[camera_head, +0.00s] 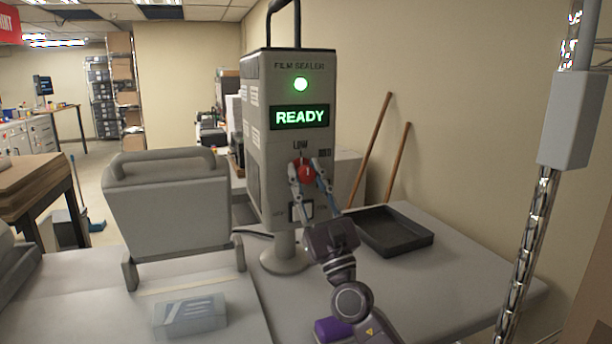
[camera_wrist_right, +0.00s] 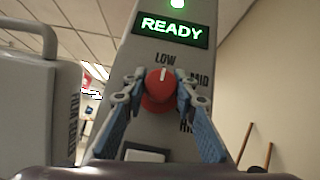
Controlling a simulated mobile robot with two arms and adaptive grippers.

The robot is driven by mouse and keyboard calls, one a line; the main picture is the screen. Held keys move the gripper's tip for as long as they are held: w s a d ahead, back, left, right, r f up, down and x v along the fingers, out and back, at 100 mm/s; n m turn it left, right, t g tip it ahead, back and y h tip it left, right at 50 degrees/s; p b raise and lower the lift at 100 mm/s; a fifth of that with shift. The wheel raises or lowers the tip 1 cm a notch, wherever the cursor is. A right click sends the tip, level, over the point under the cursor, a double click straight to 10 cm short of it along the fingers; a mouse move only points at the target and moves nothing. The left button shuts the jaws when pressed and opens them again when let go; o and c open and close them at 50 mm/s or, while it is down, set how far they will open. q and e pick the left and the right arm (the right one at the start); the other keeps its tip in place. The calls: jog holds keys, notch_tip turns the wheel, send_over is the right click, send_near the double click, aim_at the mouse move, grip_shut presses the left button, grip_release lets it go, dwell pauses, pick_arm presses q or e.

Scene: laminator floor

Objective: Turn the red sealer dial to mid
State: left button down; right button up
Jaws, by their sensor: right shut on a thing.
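The film sealer (camera_head: 262,130) is a tall grey unit on a round foot, with a lit green lamp and a screen reading READY. The red dial (camera_head: 306,174) sits on its front face below the screen. In the right wrist view the dial (camera_wrist_right: 158,88) has a white pointer mark directed up toward LOW, with MID at the upper right and a partly hidden HI label at lower right. My right gripper (camera_head: 309,172) is shut on the dial, one finger on each side; its fingers (camera_wrist_right: 160,92) also show in the wrist view. My left gripper is not in view.
A black tray (camera_head: 392,232) lies on the table right of the sealer. A grey machine with a raised lid (camera_head: 168,205) stands left. Two wooden poles (camera_head: 374,140) lean on the wall.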

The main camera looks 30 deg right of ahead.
jog(key=shift+m+h, duration=0.5)
jog(key=shift+m, duration=0.1)
jog(key=m+g+h, duration=0.2)
jog(key=m+h, duration=0.1)
jog(key=m, duration=0.1)
jog(key=m+g+h, duration=0.2)
jog(key=m+h, duration=0.2)
jog(key=m, duration=0.1)
jog(key=m+g+h+p, duration=0.1)
jog(key=m+g+h, duration=0.1)
jog(key=m+h, duration=0.2)
jog(key=shift+m, duration=0.3)
jog(key=m+g+h, duration=0.1)
jog(key=m+g, duration=0.2)
jog(key=m, duration=0.1)
jog(key=m+g+h, duration=0.2)
jog(key=m+g, duration=0.1)
jog(key=m, duration=0.1)
jog(key=shift+m, duration=0.3)
jog(key=o, duration=1.2)
jog(key=shift+c, duration=0.2)
